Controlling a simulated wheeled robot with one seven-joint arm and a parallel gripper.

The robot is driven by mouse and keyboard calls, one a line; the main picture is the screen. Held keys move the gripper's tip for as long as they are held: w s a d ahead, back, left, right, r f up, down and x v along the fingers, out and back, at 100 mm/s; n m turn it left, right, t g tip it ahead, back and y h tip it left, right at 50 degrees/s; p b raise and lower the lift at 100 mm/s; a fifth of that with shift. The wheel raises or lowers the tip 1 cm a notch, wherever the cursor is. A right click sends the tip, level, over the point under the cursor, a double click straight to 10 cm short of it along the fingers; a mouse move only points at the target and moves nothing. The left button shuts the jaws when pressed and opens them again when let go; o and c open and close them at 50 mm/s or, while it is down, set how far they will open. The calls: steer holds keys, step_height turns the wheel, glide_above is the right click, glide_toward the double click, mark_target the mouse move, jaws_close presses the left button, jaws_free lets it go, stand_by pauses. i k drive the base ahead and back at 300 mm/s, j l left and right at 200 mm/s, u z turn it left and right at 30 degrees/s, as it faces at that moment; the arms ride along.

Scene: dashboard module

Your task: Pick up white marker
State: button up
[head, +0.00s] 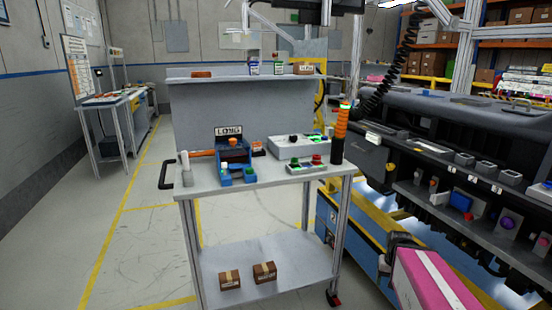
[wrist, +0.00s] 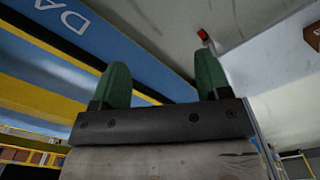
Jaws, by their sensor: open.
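A slim white upright cylinder (head: 185,162) stands at the left end of the cart's top (head: 265,180). It may be the white marker, but it is too small to tell for sure. No marker shows in the wrist view. My gripper (wrist: 161,82) shows in the wrist view with its two green fingers apart and nothing between them. Beyond the fingers are grey floor and a blue and yellow base, with the cart's lower shelf at the right. The gripper is away from the cart's top.
The cart top holds a blue holder (head: 233,150), a grey control box (head: 300,146), a button box (head: 306,166) and an orange-black cylinder (head: 339,135). Small cartons (head: 264,272) lie on the lower shelf.

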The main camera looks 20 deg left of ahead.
mark_target(185, 156)
steer(key=u, duration=1)
steer(key=j+u, duration=0.3)
steer(key=i+j+u, duration=0.1)
steer(key=j+u, duration=0.25)
steer(key=j, duration=0.1)
